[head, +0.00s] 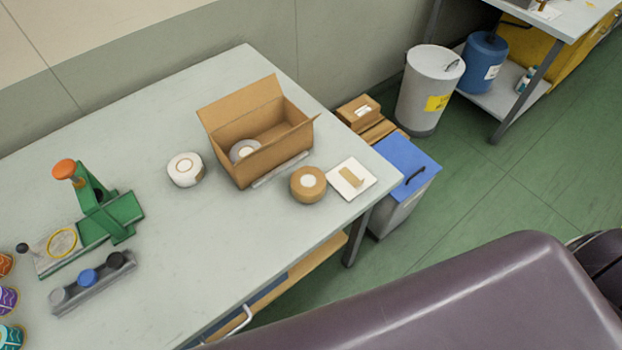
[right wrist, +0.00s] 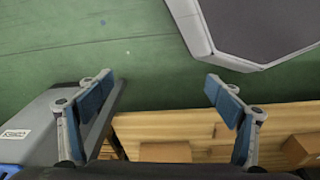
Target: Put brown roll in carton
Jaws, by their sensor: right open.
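The brown roll (head: 308,184) lies on the table, just in front of the carton and apart from it. The open carton (head: 270,162) stands upright with its flaps raised. A grey-white roll (head: 243,150) sits inside the carton. A white roll (head: 185,169) lies on the table left of the carton. My right gripper (right wrist: 224,92) is open and empty in the right wrist view, over the floor and a wooden shelf, with none of the rolls in that view. My left gripper is in neither view.
A white card (head: 351,179) lies right of the brown roll. A green press (head: 105,211) and a rack with knobs (head: 90,284) stand on the table's left. A blue-lidded bin (head: 406,168) stands beyond the table's right edge. The table (head: 190,240) is clear in its front middle.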

